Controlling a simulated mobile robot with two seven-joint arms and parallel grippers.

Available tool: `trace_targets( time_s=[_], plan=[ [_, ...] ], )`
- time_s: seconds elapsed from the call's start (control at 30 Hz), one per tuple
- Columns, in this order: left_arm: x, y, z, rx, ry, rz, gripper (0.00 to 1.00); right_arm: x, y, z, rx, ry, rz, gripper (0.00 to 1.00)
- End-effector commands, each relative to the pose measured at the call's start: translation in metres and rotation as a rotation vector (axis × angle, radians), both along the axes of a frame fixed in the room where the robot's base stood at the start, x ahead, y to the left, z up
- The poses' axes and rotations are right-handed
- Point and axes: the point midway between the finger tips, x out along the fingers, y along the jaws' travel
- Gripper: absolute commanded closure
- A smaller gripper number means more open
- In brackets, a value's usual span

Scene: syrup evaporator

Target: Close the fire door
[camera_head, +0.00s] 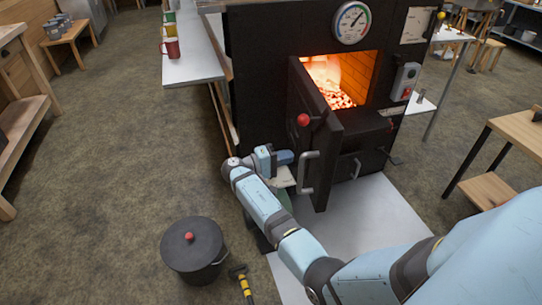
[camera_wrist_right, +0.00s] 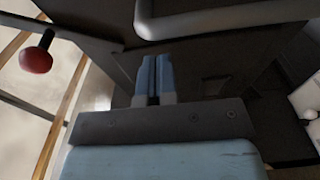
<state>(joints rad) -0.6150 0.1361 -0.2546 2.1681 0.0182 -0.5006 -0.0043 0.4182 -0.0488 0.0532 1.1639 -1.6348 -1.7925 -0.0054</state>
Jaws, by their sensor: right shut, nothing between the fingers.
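The black fire door (camera_head: 320,160) stands open on the front of the evaporator, swung out to the left of the glowing firebox opening (camera_head: 340,80). Its outer face carries a red knob (camera_head: 303,120) and a grey bar handle (camera_head: 308,172). My right gripper (camera_head: 288,157) is shut and empty, on the left, outer side of the door, close to the handle. In the right wrist view its fingers (camera_wrist_right: 155,78) point at the dark door face, with the handle (camera_wrist_right: 225,18) above and the red knob (camera_wrist_right: 36,58) at upper left. Contact with the door cannot be told. My left gripper is not in view.
A black lidded pot (camera_head: 193,250) and a yellow-and-black handled tool (camera_head: 242,283) are on the floor at front left. A pale floor plate (camera_head: 365,225) lies before the evaporator. A wooden table (camera_head: 520,130) stands at right.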

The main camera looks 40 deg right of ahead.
Motion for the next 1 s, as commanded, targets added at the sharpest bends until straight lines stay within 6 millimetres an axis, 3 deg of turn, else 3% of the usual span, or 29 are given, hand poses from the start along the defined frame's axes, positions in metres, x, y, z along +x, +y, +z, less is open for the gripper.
trace_targets(
  time_s=[0.2,0.67,0.87,1.0],
  plan=[
    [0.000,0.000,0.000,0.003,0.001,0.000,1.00,-0.012,-0.008,0.001,0.000,-0.001,0.001,1.00],
    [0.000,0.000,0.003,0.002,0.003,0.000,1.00,-0.016,-0.013,0.001,-0.001,0.000,0.009,1.00],
    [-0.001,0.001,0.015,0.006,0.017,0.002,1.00,-0.034,-0.039,0.004,-0.003,0.002,0.070,1.00],
    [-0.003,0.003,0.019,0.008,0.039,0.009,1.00,-0.056,-0.072,0.006,-0.004,0.005,0.155,1.00]
  ],
)
